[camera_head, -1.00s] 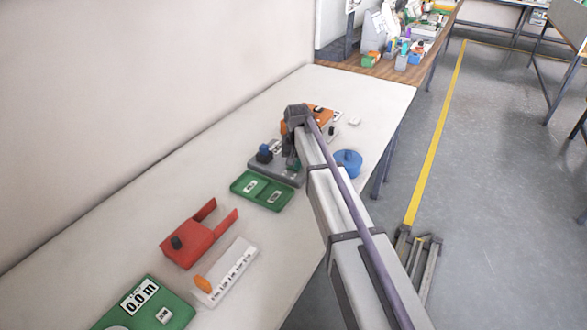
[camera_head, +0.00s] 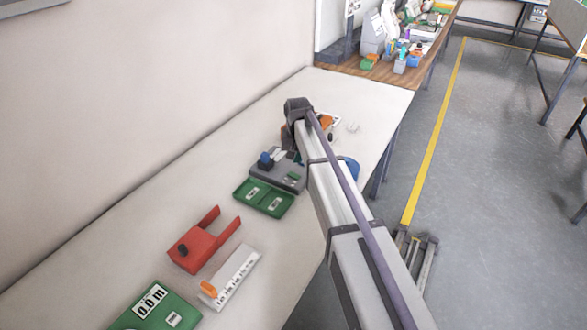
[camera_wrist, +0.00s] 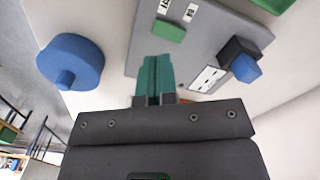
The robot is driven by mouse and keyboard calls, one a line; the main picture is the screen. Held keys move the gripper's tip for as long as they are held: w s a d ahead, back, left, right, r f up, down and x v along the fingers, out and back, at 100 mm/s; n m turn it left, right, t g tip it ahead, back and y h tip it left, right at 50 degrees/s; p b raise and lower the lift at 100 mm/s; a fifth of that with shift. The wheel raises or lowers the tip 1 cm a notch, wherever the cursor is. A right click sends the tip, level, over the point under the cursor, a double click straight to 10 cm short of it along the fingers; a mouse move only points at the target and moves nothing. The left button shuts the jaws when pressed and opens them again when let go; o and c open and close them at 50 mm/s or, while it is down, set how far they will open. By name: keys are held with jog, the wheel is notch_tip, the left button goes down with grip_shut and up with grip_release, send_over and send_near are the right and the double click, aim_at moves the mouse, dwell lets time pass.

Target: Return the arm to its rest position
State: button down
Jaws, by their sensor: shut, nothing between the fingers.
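The fingers look apart from these parts, though the exact height is hard to tell.
A round blue piece (camera_wrist: 70,60) lies beside the plate. A green tray (camera_head: 264,197), a red fixture (camera_head: 203,243), a white scale block (camera_head: 232,277) and a green device reading 0.0 m (camera_head: 155,308) line the table. An orange item (camera_head: 322,122) is partly hidden by my arm.

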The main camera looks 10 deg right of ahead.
jog(key=shift+r, duration=0.25)
jog(key=s+d+n, duration=0.1)
jog(key=s+d, duration=0.2)
jog(key=s, duration=2.7)
jog(key=shift+d+n, duration=0.15)
jog(key=shift+n, duration=0.25)
jog(key=c, duration=1.9)
grip_release()
